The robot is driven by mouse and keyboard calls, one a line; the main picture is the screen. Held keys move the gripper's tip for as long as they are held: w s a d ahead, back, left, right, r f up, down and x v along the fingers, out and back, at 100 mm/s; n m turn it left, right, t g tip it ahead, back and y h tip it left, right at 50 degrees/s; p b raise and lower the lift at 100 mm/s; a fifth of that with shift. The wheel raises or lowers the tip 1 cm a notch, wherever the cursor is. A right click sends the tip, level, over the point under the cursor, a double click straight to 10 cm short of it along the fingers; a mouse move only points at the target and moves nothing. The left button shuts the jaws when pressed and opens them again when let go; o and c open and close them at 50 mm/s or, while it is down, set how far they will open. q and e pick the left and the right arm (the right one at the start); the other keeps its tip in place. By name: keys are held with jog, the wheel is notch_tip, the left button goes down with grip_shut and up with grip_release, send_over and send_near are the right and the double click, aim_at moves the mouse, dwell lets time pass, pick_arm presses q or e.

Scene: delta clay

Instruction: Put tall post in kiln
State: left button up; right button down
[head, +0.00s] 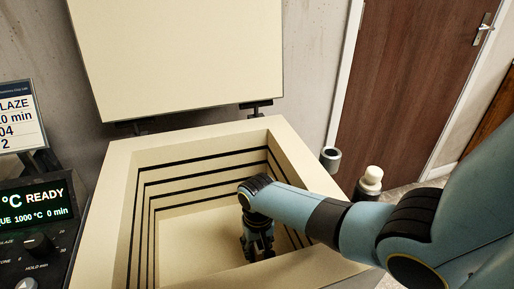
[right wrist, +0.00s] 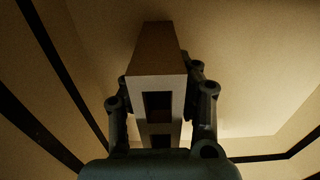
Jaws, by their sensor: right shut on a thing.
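The kiln (head: 118,185) stands open, a cream square box with dark grooves around its inner walls. My right gripper (head: 258,252) is down inside it, near the right wall. In the right wrist view my right gripper (right wrist: 160,82) is shut on the tall post (right wrist: 158,52), a pale squared post with dark rectangular openings in its near face. The post is hidden by the gripper and arm in the head view. I cannot tell whether its far end touches the kiln floor. My left gripper is not in view.
The raised kiln lid (head: 178,50) stands behind the opening. The kiln floor (head: 195,245) left of my gripper looks clear. A control panel (head: 40,215) reading READY and a sign (head: 18,118) are at left. A grey cylinder (head: 331,158) and a white-topped container (head: 371,182) stand right of the kiln.

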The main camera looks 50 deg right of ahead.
jog(key=shift+f, duration=0.2)
jog(key=c, duration=1.5)
grip_release()
jog(key=shift+f, duration=0.1)
jog(key=o, duration=0.5)
notch_tip(320, 180, up, 12)
jog(key=p, duration=0.4)
jog(key=shift+r+p, duration=0.2)
jog(key=shift+p, duration=0.1)
